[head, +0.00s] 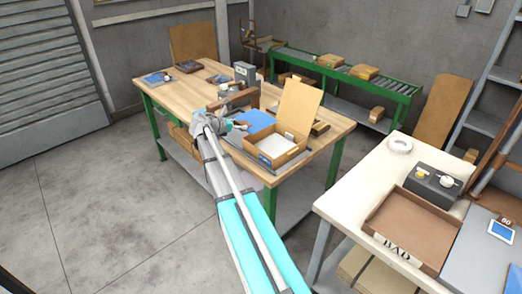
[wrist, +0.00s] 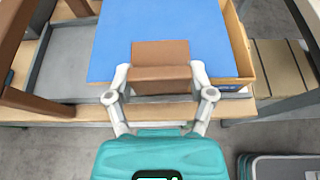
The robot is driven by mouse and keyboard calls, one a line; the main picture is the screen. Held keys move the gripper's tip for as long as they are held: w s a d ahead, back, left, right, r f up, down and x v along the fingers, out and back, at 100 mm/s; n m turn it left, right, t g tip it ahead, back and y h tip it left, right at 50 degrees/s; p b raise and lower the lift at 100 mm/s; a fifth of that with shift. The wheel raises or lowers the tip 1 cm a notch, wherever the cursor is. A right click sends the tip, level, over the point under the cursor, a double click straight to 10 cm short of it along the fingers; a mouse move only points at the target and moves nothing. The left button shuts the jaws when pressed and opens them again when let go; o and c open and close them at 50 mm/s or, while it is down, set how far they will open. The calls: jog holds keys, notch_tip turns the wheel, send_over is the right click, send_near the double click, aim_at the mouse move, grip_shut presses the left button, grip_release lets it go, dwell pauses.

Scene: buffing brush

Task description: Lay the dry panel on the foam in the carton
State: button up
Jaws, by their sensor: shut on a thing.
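The blue panel (head: 257,119) shows beside my gripper (head: 238,125) in the head view, at the left of the carton. In the wrist view the panel (wrist: 150,28) fills the upper middle and overlaps the carton (wrist: 240,50). My gripper (wrist: 161,78) is shut on a brown block (wrist: 160,52) at the panel's near edge; I cannot tell whether the block is fixed to the panel. The open carton (head: 262,160) has its lid flap raised, and white foam (head: 276,146) shows inside. The panel hides the foam in the wrist view.
A grey tray (wrist: 65,65) lies left of the panel. A wooden frame (wrist: 30,100) stands close at the left of my gripper. A dark machine (head: 244,74) stands farther back on the workbench (head: 190,90). A BAD tray (head: 385,243) is on the right table.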

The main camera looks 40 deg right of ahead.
aim_at(251, 130)
jog(key=s+d+f, duration=0.1)
jog(key=s+d+b, duration=0.1)
jog(key=s+d+f+b, duration=0.1)
jog(key=d, duration=0.1)
jog(key=shift+f, duration=0.3)
jog(key=shift+s+d+f+b, duration=0.35)
jog(key=shift+d+f+b, duration=0.15)
jog(key=shift+f+b, duration=0.25)
jog(key=shift+s+d+f+b, duration=0.35)
jog(key=shift+d+f+b, duration=0.1)
jog(key=shift+f+b, duration=0.25)
jog(key=shift+s+d+f+b, duration=0.35)
jog(key=shift+d+f+b, duration=0.15)
jog(key=shift+f+b, duration=0.25)
jog(key=shift+s+d+f+b, duration=0.3)
jog(key=shift+d+f+b, duration=0.05)
jog(key=shift+f+b, duration=1.7)
jog(key=shift+f, duration=0.1)
